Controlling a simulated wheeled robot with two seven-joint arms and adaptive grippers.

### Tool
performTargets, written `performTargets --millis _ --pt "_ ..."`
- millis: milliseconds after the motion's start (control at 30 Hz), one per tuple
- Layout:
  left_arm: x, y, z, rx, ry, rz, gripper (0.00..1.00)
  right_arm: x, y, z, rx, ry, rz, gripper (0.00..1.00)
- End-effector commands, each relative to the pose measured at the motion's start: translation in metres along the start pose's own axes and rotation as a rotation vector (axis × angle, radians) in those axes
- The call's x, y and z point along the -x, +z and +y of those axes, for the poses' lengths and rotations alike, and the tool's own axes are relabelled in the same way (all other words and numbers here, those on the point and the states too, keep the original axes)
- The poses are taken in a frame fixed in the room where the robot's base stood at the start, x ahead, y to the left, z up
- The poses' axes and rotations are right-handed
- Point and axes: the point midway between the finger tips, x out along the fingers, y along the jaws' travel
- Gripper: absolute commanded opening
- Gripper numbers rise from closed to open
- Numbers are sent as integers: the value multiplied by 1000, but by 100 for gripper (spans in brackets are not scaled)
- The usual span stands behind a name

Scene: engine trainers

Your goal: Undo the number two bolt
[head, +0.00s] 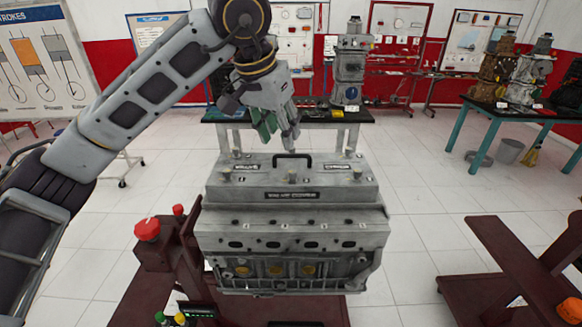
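A grey engine block (290,240) with a grey top cover (250,188) stands on a dark red stand. The cover has a black handle (292,157) and several bolts on top: a left one (226,174), a middle one (291,176) and a right one (357,173). Bolt numbers are too small to read, so I cannot tell which is number two. My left gripper (279,145) points down above the back of the cover near the handle. Its fingers look apart with nothing between them. My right gripper is not in view.
A red knob (147,229) stands on the dark red stand (125,300) left of the block. A black-topped table (320,118) with another engine is behind. A teal-legged table (500,112) is at right. A dark red frame (500,250) is at right front. White floor is clear between.

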Motion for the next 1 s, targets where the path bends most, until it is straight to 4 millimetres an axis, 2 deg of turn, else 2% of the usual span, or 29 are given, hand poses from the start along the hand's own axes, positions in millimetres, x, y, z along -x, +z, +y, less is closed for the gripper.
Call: performTargets --millis 1000 --pt "-111 0 0 0 1 -2 38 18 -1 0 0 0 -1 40"
